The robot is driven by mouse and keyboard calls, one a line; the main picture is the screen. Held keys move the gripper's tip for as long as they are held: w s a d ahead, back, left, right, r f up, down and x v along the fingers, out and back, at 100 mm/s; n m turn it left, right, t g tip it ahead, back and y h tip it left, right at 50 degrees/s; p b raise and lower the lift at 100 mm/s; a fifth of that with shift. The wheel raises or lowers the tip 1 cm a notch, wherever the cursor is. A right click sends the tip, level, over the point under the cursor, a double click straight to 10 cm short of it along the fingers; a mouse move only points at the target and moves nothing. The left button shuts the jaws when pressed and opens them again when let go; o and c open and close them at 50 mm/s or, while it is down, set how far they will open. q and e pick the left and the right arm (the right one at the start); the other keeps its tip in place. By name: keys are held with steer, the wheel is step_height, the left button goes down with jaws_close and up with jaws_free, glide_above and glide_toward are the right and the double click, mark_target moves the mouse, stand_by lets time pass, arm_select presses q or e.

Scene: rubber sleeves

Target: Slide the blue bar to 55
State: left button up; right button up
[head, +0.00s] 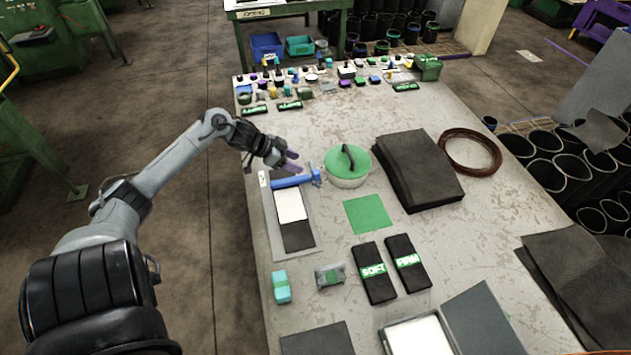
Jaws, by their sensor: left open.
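The blue bar (291,182) lies across a long grey board (306,241), near its far end. A white sheet (290,205) and a dark patch (298,236) lie on the board on the near side of the bar. My left gripper (291,162) is open, just beyond the bar and above its middle; I cannot tell whether it touches the bar. A small white label (263,179) sits at the bar's left end. No scale numbers are readable. My right gripper is not in view.
A pot with a green lid (345,160) stands close to the bar's right end. A green square (368,214), SOFT (374,272) and FIRM (408,263) blocks, and a dark sheet stack (418,168) lie further right. Several small items crowd the table's far end.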

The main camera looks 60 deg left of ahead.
mark_target(315, 172)
arm_select(q)
steer(key=b+x, duration=0.3)
steer(key=x, duration=0.8)
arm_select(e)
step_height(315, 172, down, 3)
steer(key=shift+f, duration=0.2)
arm_select(q)
steer(key=shift+f, duration=0.1)
jaws_close()
